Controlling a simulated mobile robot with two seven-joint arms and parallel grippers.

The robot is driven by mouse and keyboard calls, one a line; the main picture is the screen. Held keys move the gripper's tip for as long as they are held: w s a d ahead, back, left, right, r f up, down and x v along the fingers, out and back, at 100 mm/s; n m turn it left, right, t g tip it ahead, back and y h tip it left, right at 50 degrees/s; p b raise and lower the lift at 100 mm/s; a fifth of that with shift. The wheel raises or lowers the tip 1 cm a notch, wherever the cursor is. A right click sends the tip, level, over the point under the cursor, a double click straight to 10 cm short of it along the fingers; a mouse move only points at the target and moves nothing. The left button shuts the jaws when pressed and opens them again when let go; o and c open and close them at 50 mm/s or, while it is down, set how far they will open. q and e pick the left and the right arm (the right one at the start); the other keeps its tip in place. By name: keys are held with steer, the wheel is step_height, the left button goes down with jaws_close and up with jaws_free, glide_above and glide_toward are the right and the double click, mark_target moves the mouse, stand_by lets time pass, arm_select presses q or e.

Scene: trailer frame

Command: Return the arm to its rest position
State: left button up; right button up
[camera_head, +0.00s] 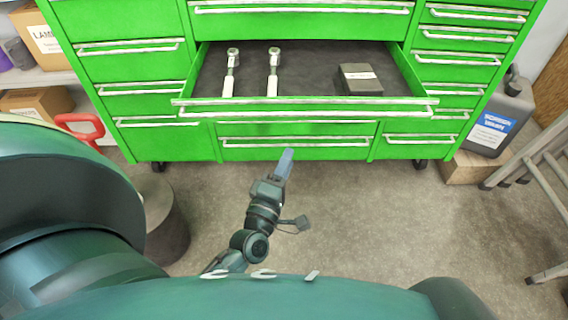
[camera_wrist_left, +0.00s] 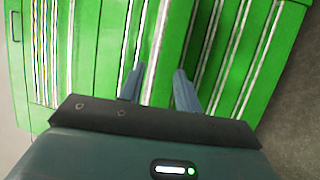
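My left gripper (camera_head: 286,160) is in the middle of the head view, in front of the lower drawers of a green tool cabinet (camera_head: 150,145). In the left wrist view its two blue-grey fingers (camera_wrist_left: 158,88) stand apart with a gap between them. Nothing is held between them, so it is open. The green drawer fronts fill the view beyond the fingers. My right gripper is in neither view.
A cabinet drawer (camera_head: 300,104) is pulled out, holding two ratchet-like tools (camera_head: 230,72) (camera_head: 273,72) and a dark box (camera_head: 359,79). A grey jug (camera_head: 498,118) stands on a cardboard box (camera_head: 470,167) at right, near a metal ladder (camera_head: 540,160). Open floor lies between.

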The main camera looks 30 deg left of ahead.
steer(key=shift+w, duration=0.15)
